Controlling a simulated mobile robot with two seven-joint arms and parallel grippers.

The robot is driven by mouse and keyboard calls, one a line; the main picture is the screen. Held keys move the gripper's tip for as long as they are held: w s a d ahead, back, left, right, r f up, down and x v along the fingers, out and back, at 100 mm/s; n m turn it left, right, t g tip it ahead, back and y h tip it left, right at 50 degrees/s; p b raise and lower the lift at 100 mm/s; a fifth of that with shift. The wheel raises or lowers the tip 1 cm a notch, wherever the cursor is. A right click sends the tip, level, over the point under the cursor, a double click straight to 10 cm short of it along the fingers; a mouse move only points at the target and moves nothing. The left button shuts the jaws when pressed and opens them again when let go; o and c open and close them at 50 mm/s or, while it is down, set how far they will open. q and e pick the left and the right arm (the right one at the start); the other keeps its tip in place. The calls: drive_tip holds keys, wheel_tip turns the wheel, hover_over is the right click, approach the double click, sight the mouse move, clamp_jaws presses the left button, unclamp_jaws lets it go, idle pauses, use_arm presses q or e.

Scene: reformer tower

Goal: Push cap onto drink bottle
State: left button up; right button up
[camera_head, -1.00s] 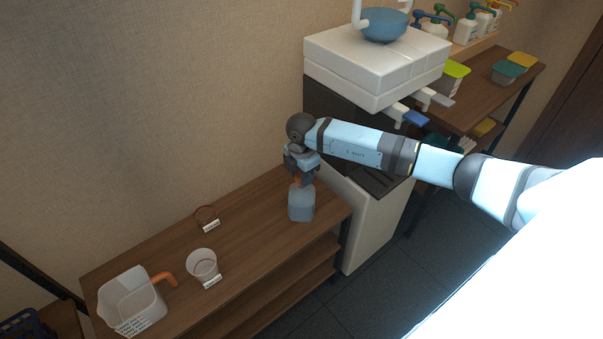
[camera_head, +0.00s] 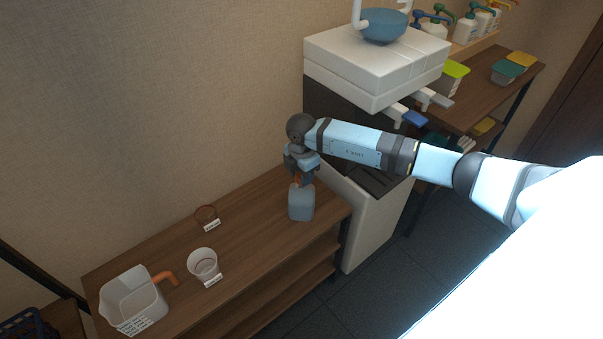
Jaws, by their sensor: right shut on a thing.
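The drink bottle (camera_head: 301,203), grey-blue and squat, stands upright near the right end of the wooden shelf top. My right gripper (camera_head: 300,180) points down directly above it. It is shut on the orange-brown cap (camera_head: 297,181), of which only a small part shows between the fingers. The cap is at the bottle's neck; the fingers hide whether it is seated or only touching. My left gripper is not in view.
A white machine (camera_head: 370,60) stands behind my right arm. The shelf's middle is clear.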

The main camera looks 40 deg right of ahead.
drive_tip(key=shift+f, duration=0.2)
drive_tip(key=shift+f+b, duration=0.55)
drive_tip(key=shift+f, duration=0.3)
drive_tip(key=o, duration=1)
drive_tip(key=shift+r, duration=0.1)
drive_tip(key=shift+r+p, duration=1.05)
drive_tip(key=shift+r, duration=0.05)
drive_tip(key=shift+r+p, duration=1.65)
drive_tip(key=shift+r, duration=0.25)
